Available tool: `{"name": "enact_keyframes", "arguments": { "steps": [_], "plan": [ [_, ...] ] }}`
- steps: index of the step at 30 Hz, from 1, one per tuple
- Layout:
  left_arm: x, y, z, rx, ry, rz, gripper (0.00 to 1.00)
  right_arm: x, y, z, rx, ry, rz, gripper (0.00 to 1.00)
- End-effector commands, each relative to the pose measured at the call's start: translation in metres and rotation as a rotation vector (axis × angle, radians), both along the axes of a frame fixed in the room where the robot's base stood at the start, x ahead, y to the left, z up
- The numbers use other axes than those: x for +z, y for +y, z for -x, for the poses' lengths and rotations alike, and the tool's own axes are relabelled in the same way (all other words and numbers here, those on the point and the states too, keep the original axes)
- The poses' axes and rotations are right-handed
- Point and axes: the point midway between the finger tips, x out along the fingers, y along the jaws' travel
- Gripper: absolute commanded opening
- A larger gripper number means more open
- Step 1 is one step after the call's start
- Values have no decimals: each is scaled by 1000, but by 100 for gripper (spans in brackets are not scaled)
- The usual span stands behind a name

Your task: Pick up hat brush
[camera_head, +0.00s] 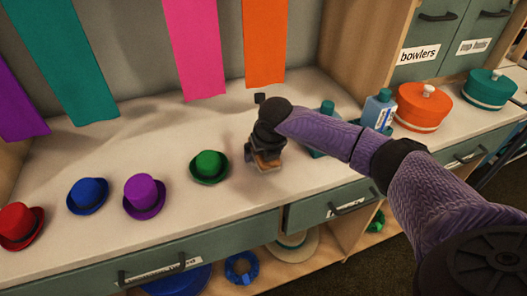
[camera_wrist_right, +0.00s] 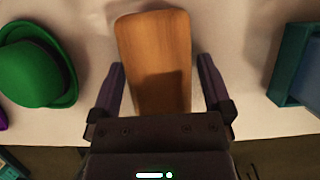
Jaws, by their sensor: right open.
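The hat brush (camera_head: 267,162) has a brown wooden back and lies on the white counter, right of the green hat. In the head view my right gripper (camera_head: 264,150) is over it and hides most of it. In the right wrist view the brush's wooden back (camera_wrist_right: 155,45) lies between the two fingers of my open right gripper (camera_wrist_right: 161,68), with a gap on each side. The fingers' height relative to the brush is hard to tell. My left gripper is not in view.
A green hat (camera_head: 209,167) is left of the brush, with purple (camera_head: 144,196), blue (camera_head: 87,195) and red (camera_head: 20,225) hats further left. A teal tray (camera_head: 318,153), a blue bottle (camera_head: 378,109) and an orange hat box (camera_head: 422,106) stand to the right.

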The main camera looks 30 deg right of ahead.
Motion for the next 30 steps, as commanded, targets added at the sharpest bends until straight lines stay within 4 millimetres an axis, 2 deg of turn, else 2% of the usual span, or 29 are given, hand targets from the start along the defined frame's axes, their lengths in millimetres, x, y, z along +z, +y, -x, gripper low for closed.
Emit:
{"name": "enact_keyframes", "arguments": {
  "steps": [6,19,26,30],
  "plan": [
    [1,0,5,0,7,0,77,-1,0,0,0,0,0,100],
    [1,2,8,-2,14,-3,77,0,0,0,0,0,0,10],
    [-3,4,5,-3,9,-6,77,1,0,0,-1,-1,0,10],
    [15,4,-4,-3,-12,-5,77,40,0,-1,-1,-6,0,10]
  ]
}}
